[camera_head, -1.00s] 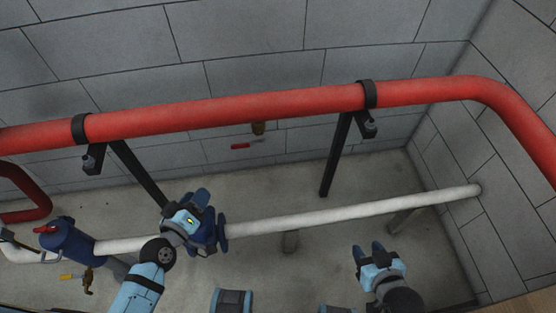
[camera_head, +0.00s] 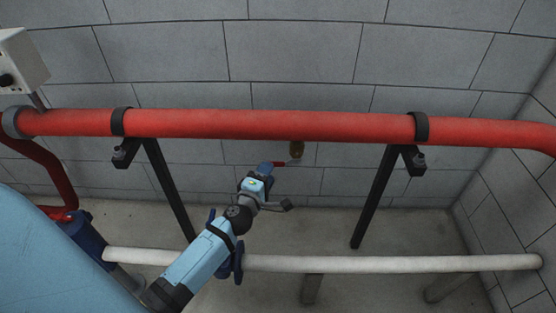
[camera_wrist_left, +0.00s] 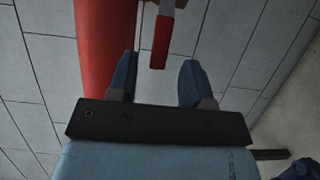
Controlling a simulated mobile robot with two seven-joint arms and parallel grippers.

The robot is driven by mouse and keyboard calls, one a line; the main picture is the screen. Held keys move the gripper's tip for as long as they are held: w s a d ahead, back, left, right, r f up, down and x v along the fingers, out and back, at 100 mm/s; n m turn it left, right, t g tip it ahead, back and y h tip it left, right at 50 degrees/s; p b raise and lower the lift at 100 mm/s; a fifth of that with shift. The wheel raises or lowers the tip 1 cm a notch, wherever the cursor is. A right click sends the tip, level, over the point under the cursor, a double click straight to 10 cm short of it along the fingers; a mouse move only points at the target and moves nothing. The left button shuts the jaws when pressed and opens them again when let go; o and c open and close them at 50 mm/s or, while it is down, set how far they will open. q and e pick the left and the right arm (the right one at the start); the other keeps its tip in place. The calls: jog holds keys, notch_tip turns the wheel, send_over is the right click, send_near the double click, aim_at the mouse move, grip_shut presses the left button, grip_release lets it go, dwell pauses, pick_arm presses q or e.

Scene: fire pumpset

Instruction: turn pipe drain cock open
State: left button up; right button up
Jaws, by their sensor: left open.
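The drain cock has a brass body (camera_head: 296,149) under the red pipe (camera_head: 220,124) and a red lever handle (camera_head: 279,164) that points left in the head view. My left gripper (camera_head: 265,168) is at the lever's left end and partly covers it. In the left wrist view the lever (camera_wrist_left: 161,42) hangs down between the two open blue fingers (camera_wrist_left: 156,80), with clear gaps on both sides. Its tip lies near the fingertip line; I cannot tell how deep it sits. The brass body shows only as a sliver at the top edge there. My right gripper is out of view.
The red pipe runs close beside the left finger in the left wrist view. A white pipe (camera_head: 400,264) runs low along the floor. Black struts (camera_head: 375,200) stand under the red pipe. A grey block wall (camera_head: 300,55) is behind.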

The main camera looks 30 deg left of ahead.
aim_at(282, 163)
pick_arm(q)
jog(key=w+a, duration=0.1)
jog(key=w, duration=0.5)
jog(key=shift+w, duration=0.3)
grip_shut()
